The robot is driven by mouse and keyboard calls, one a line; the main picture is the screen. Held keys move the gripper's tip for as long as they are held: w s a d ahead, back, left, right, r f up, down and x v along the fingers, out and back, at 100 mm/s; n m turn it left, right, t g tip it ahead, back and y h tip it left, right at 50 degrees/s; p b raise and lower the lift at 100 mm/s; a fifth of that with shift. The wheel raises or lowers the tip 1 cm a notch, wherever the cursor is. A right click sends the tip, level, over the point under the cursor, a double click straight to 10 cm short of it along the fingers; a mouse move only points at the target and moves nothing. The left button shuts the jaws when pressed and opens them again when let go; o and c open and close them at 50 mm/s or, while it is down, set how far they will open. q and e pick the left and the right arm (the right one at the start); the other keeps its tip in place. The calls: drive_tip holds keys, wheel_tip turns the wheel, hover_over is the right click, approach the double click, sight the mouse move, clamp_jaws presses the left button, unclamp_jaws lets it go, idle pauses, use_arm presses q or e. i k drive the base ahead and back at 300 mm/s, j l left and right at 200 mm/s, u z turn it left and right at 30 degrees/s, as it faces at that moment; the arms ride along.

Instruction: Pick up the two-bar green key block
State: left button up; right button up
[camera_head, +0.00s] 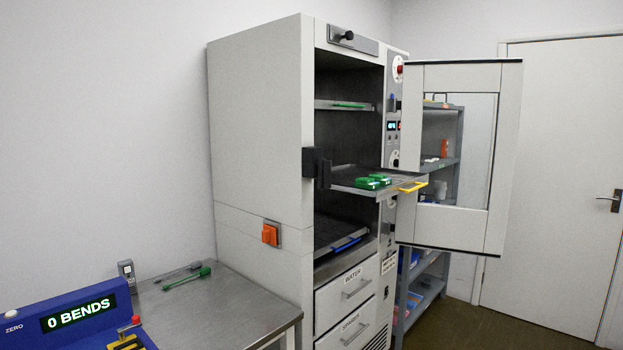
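Two small green blocks lie side by side on a pulled-out tray (345,184) in the open cabinet. One green block (366,184) is at the left and the other green block (380,179) is just to its right. Both have pale marks on top, too small to tell which one has two bars. The tray has a yellow handle (412,186) at its front right. A flat green item (350,105) shows on the upper shelf. Neither of my grippers is in view.
The cabinet door (455,230) with a window stands open to the right of the tray. A steel table (225,305) at lower left bears a green-handled tool (187,278). A blue device (65,325) reads "0 BENDS". Shelving (428,290) stands behind the door.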

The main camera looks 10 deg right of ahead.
sight(383, 179)
drive_tip(key=i+l+u, duration=0.2)
drive_tip(key=l+u, duration=0.15)
drive_tip(key=l, duration=0.3)
drive_tip(key=i+l+u, duration=0.15)
drive_tip(key=l+u, duration=0.2)
drive_tip(key=l, duration=0.35)
drive_tip(key=l+u, duration=0.4)
drive_tip(key=l, duration=0.3)
